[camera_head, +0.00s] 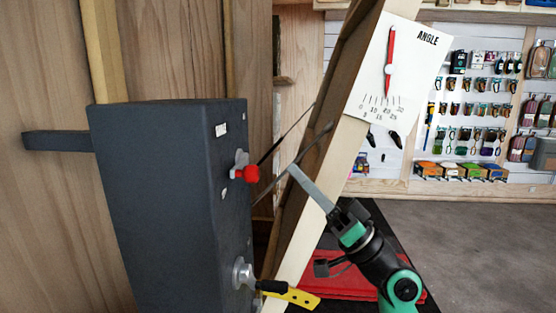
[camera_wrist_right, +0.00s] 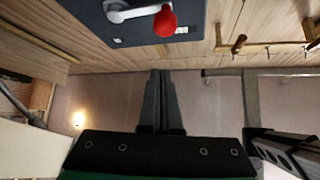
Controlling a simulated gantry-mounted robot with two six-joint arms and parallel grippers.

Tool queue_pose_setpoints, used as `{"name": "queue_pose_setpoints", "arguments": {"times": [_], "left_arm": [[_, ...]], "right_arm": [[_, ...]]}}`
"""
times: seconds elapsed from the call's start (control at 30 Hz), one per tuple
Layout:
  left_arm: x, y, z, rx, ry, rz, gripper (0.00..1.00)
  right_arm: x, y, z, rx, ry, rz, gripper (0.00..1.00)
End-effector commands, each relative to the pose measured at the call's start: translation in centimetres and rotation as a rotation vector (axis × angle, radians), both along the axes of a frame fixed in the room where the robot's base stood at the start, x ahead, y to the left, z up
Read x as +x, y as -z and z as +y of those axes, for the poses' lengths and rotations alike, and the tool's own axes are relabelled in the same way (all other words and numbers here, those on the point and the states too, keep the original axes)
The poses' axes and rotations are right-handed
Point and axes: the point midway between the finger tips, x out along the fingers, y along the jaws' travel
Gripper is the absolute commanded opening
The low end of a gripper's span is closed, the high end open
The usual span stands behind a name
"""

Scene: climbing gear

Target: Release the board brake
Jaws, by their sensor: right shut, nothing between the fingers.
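A dark grey box (camera_head: 165,190) stands at the left against the wood wall. A small silver lever with a red knob (camera_head: 247,173), which looks like the brake, sits on its right-hand face. It also shows in the right wrist view, where the red knob (camera_wrist_right: 165,21) is at the top edge, beyond the fingertips. My right gripper (camera_head: 292,170) is shut and empty, to the right of the red knob and apart from it. In the wrist view its fingers (camera_wrist_right: 161,74) lie together. My left gripper is not in view.
A tilted wooden board frame (camera_head: 292,258) stands close to my right gripper, with a white angle dial (camera_head: 397,75) and red needle. Shop shelves (camera_head: 475,90) are behind; grey floor (camera_head: 475,240) is clear at right.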

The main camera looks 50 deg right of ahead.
Motion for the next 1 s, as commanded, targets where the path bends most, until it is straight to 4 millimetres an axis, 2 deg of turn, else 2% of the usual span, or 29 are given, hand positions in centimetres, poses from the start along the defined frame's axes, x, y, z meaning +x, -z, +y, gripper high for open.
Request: {"name": "queue_pose_setpoints", "arguments": {"times": [0.03, 0.2, 0.83, 0.93, 1.0], "left_arm": [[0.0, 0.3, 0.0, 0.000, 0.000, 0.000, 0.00], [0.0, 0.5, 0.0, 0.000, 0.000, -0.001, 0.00], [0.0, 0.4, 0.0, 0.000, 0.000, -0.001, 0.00], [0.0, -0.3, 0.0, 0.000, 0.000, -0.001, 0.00], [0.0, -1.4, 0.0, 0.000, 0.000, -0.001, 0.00]], "right_arm": [[-0.5, 0.8, -0.5, 0.001, 0.002, 0.000, 0.00], [-1.4, 1.7, -1.2, -0.001, 0.000, -0.001, 0.00], [-1.5, 1.8, -1.2, -0.001, -0.001, -0.001, 0.00], [-1.0, 1.0, 0.1, -0.002, -0.030, -0.003, 0.00], [-0.3, -0.5, 2.6, -0.007, -0.087, -0.010, 0.00]]}}
